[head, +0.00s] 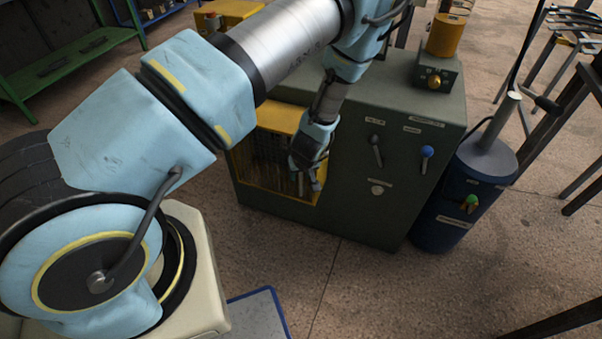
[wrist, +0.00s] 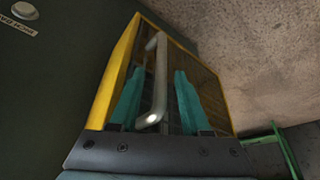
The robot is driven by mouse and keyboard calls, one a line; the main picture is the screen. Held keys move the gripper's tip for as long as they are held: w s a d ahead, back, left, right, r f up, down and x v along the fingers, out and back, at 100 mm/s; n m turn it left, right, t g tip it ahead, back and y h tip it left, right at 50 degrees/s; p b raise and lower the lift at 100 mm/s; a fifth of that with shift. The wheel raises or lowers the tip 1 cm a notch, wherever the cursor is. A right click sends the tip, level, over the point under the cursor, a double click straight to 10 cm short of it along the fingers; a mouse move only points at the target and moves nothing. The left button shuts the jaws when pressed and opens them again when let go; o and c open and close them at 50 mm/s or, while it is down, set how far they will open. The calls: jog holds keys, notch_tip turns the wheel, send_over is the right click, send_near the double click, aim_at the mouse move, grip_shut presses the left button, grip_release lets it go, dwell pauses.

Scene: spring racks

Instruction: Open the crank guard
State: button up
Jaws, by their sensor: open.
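The crank guard (head: 278,116) is a yellow frame with dark mesh on the side of a green-grey machine cabinet. It looks closed against the cabinet. In the wrist view the guard's yellow edge (wrist: 112,72) and a pale metal bar handle (wrist: 160,82) show. My gripper (head: 307,186) is in front of the guard, pointing down. In the wrist view my gripper (wrist: 159,73) has its two teal fingers apart, and the handle appears between them in the picture. I cannot tell whether a finger touches it. My arm hides part of the guard in the head view.
The cabinet (head: 370,215) carries a dark lever (head: 376,150), a blue-knobbed lever (head: 426,153) and a round button (head: 377,190). A blue cylinder (head: 440,215) stands at its right. A green rack (head: 75,60) is at the far left.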

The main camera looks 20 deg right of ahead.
jog(key=shift+f, duration=0.1)
jog(key=shift+c, duration=0.4)
grip_shut()
dwell(1.0)
